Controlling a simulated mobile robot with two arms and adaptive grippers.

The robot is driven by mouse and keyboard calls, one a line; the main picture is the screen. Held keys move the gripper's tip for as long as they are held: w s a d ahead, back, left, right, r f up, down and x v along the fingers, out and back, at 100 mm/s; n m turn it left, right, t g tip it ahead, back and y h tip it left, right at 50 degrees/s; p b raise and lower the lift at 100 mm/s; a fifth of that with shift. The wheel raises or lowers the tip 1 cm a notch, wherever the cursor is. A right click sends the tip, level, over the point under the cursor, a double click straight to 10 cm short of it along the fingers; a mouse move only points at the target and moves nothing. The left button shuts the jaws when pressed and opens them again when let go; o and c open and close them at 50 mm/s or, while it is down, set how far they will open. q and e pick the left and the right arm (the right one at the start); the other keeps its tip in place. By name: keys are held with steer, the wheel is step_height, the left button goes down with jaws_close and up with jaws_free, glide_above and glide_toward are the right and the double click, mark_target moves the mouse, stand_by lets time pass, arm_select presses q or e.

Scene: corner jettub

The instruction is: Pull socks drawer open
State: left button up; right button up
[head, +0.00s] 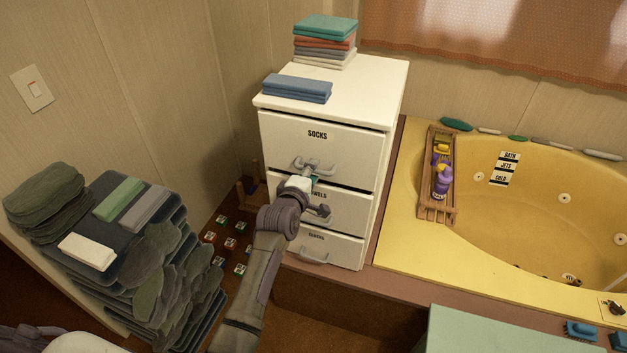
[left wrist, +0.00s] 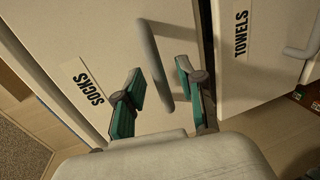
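The socks drawer (head: 281,139) is the top drawer of a white cabinet, with its label above a grey bar handle (left wrist: 152,58). A thin dark gap shows along its top and right edges; I cannot tell whether it is slightly out. My left gripper (head: 312,178) is in front of the drawer at the handle. In the left wrist view its teal-padded fingers (left wrist: 160,92) are apart, one on each side of the handle bar, with visible space around it. Contact is not visible. My right gripper is not in view.
Below are the towels drawer (head: 345,208) and a third drawer (head: 340,250). Folded cloths (head: 297,88) lie on the cabinet (head: 365,85). A yellow tub (head: 530,220) is at right, with a wooden caddy (head: 428,180) on it. A stepped rack (head: 125,230) stands at left.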

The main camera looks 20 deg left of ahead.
arm_select(q)
steer(key=shift+b+x, duration=0.35)
steer(key=shift+x, duration=0.4)
jaws_close()
